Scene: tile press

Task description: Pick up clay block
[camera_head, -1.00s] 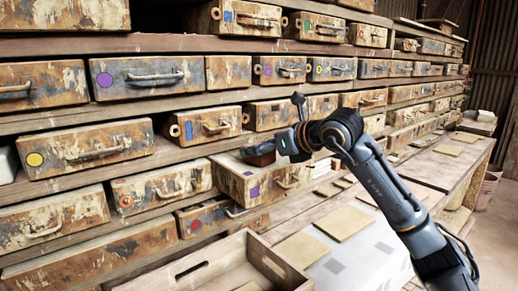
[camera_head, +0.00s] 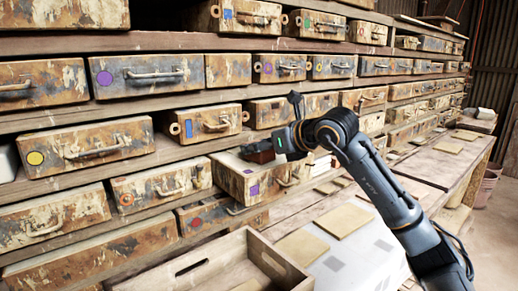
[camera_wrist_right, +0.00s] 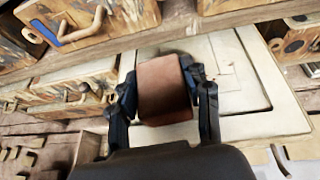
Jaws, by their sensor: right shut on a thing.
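The clay block (camera_wrist_right: 165,88) is a reddish-brown block in the middle of the right wrist view. My right gripper (camera_wrist_right: 164,92) has one dark finger on each side of it and is shut on it. In the head view the right gripper (camera_head: 260,150) is small, over the top of a rust-stained case with purple marks (camera_head: 232,178). There the block is mostly hidden by the fingers. I cannot tell the gap between the block and the pale framed surface (camera_wrist_right: 230,62) behind it. My left gripper is not in view.
Shelves of worn cases (camera_head: 95,145) fill the left and back. An open wooden crate (camera_head: 190,266) stands in front. Flat tan slabs (camera_head: 343,220) lie on the bench to the right. Shelf edges (camera_head: 130,182) run close to the gripper.

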